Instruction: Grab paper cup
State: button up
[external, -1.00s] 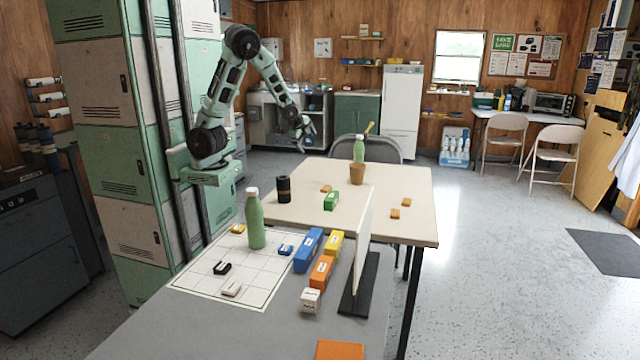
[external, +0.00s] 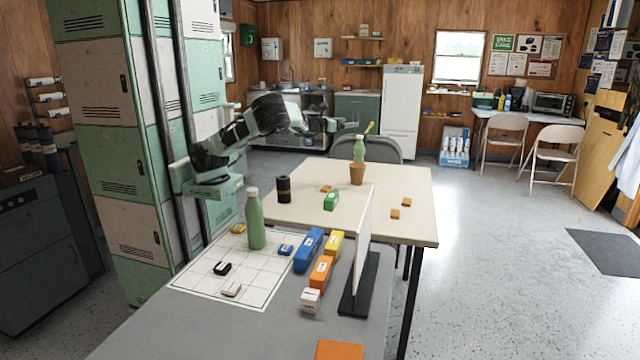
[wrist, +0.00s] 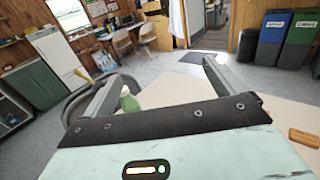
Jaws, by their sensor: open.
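A brown tapered cup (external: 357,174), which looks like the paper cup, stands upright on the cream table (external: 415,225). A green bottle (external: 359,150) shows directly behind or above its rim; I cannot tell which. My gripper (external: 340,125) is open and empty, in the air above the far part of the table, higher than the cup and apart from it. In the wrist view both fingers of my gripper (wrist: 162,72) are spread, with the green bottle (wrist: 129,101) near the left finger. The cup does not show there; my gripper's body covers that area.
A black cylinder (external: 284,189), a green block (external: 331,201) and small orange blocks (external: 395,214) share the table. A white upright panel (external: 362,235) stands at its near edge. Another green bottle (external: 255,220) stands on the grey table in front. A chair (external: 385,150) is behind.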

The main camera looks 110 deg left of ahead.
aim_at(351, 171)
notch_tip(351, 171, down, 23)
jog(key=shift+a+f, duration=0.1)
jog(key=shift+f, duration=0.2)
jog(key=shift+w+a, duration=0.3)
jog(key=shift+a, duration=0.05)
jog(key=x, duration=0.5)
jog(key=shift+a+r, duration=0.15)
jog(key=shift+a, duration=0.1)
jog(key=shift+w+a+p, duration=0.3)
jog(key=shift+w+a, duration=0.05)
jog(key=shift+w, duration=0.1)
jog(key=c, duration=1)
